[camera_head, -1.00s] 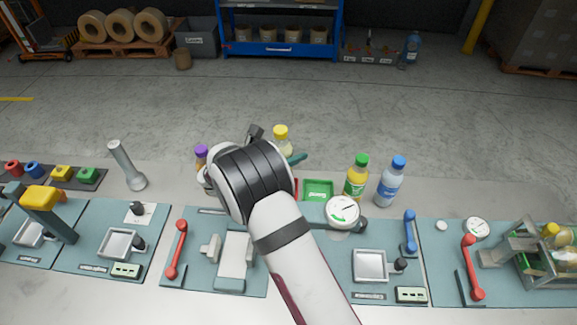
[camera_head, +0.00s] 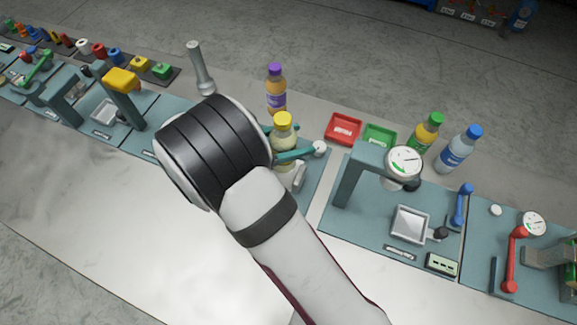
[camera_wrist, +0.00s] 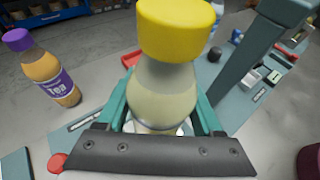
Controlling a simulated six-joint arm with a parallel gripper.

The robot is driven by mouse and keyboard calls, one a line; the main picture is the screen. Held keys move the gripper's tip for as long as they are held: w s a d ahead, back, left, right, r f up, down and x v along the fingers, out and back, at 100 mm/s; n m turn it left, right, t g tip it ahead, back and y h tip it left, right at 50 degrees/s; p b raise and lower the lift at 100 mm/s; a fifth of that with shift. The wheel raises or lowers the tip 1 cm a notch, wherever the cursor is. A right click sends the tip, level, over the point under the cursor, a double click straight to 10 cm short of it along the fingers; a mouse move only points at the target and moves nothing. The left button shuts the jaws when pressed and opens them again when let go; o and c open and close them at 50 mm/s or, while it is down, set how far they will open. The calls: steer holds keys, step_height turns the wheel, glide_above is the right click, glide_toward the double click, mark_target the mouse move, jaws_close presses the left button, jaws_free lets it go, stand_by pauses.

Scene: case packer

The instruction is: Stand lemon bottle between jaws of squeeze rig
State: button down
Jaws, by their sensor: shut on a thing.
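The lemon bottle (camera_head: 284,146) has a yellow cap and a pale yellow body. My gripper (camera_head: 281,153) has teal fingers and is shut around its body, and the bottle looks roughly upright. In the wrist view the bottle (camera_wrist: 165,85) fills the middle, between the two fingers (camera_wrist: 160,115). The squeeze rig's teal base (camera_head: 312,190) lies under the gripper, with a pale jaw part (camera_head: 299,176) showing beside the bottle. My arm hides most of the rig. Whether the bottle's bottom touches the rig cannot be seen.
A purple-capped tea bottle (camera_head: 276,88) stands behind the rig. A red tray (camera_head: 343,129) and a green tray (camera_head: 379,137) lie to the right. A press frame with a dial (camera_head: 404,161) stands close by on the right. Green-capped (camera_head: 424,133) and blue-capped (camera_head: 459,149) bottles stand behind it.

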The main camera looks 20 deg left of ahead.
step_height(320, 180, down, 7)
steer(key=shift+f, duration=0.1)
steer(key=shift+c, duration=0.2)
jaws_free()
steer(key=v, duration=1.2)
steer(key=shift+r, duration=0.25)
